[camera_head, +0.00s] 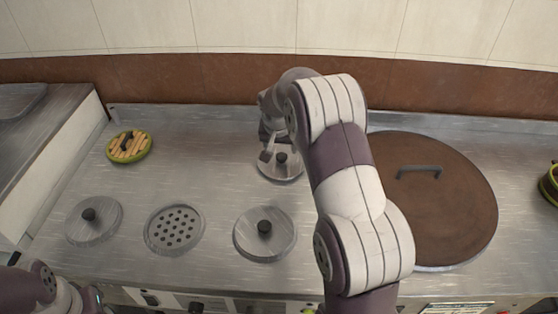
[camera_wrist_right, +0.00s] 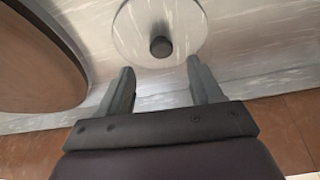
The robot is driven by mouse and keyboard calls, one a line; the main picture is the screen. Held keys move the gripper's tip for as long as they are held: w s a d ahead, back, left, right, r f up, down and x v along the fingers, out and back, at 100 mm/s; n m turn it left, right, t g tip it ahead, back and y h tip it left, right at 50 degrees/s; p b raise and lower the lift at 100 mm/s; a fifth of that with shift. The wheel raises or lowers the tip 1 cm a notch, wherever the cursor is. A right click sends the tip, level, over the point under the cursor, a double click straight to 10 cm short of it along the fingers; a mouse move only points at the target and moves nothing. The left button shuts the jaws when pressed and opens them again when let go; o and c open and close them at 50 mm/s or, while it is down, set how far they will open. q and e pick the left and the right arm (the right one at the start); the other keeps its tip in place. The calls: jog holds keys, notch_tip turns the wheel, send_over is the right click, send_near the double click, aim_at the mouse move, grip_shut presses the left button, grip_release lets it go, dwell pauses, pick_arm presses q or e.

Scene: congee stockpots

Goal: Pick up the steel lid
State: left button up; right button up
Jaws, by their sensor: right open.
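A round steel lid (camera_head: 287,176) with a black knob sits on the counter behind the middle, partly hidden by my right gripper (camera_head: 268,147). In the right wrist view the steel lid (camera_wrist_right: 185,22) lies flat, its knob centred ahead of my open right gripper (camera_wrist_right: 160,70). The fingers are empty, with their tips near the lid's edge in the picture and the knob beyond them. I cannot tell their height above the lid. Two more steel lids with black knobs, the left one (camera_head: 98,232) and the middle one (camera_head: 250,247), lie nearer the front. My left gripper is not seen.
A perforated round plate (camera_head: 160,238) lies between the front lids. A large brown lid (camera_head: 440,215) with a bar handle stands at right and shows in the wrist view (camera_wrist_right: 35,70). The brown back wall (camera_head: 200,85) is close behind.

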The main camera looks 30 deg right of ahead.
aim_at(282, 155)
jog(key=x, duration=0.6)
jog(key=shift+w+d+f, duration=0.15)
jog(key=shift+w+f, duration=0.1)
jog(key=shift+w, duration=0.05)
jog(key=shift+s+r, duration=0.1)
jog(key=c, duration=1.2)
jog(key=shift+r, duration=0.1)
